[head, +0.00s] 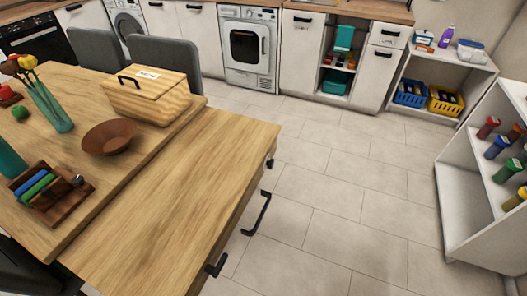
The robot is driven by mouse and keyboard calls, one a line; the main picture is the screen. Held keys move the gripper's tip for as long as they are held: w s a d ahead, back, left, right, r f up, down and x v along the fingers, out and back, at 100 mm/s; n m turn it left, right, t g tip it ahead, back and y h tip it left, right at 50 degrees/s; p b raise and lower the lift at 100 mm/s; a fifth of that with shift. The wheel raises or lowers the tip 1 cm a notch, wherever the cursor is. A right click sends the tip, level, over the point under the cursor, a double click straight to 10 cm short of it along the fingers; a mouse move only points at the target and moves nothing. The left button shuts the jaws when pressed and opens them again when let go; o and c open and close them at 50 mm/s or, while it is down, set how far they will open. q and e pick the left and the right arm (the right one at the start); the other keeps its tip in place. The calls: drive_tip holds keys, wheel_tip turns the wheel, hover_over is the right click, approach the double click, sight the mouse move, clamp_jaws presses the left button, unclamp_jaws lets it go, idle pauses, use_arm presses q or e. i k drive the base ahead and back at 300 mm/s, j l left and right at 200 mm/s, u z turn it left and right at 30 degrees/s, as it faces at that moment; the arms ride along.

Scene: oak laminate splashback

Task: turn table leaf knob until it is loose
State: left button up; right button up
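The wooden table (95,215) stands at the left, with a lighter leaf (185,195) along its right side. On the leaf's right edge, a dark knob (270,162) sits near the far corner and another dark knob (216,266) sits near the close end. A black bar handle (258,214) stands out from the edge between them. I cannot tell from this view how tight either knob is. Neither of my grippers shows in the head view.
A white shelf (466,190) with coloured jars is at the right. The tiled floor (335,205) between is clear.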

sight(270, 164)
drive_tip(key=i+l+u, duration=0.45)
drive_tip(key=l, duration=0.15)
drive_tip(key=i+l+u, duration=0.1)
drive_tip(key=l+u, duration=0.15)
drive_tip(key=i+l+u, duration=0.1)
drive_tip(key=l+u, duration=0.15)
drive_tip(key=l, duration=0.2)
drive_tip(key=i+l+u, duration=0.1)
drive_tip(key=l+u, duration=0.15)
drive_tip(key=l, duration=0.15)
drive_tip(key=l+u, duration=0.2)
drive_tip(key=l, duration=0.2)
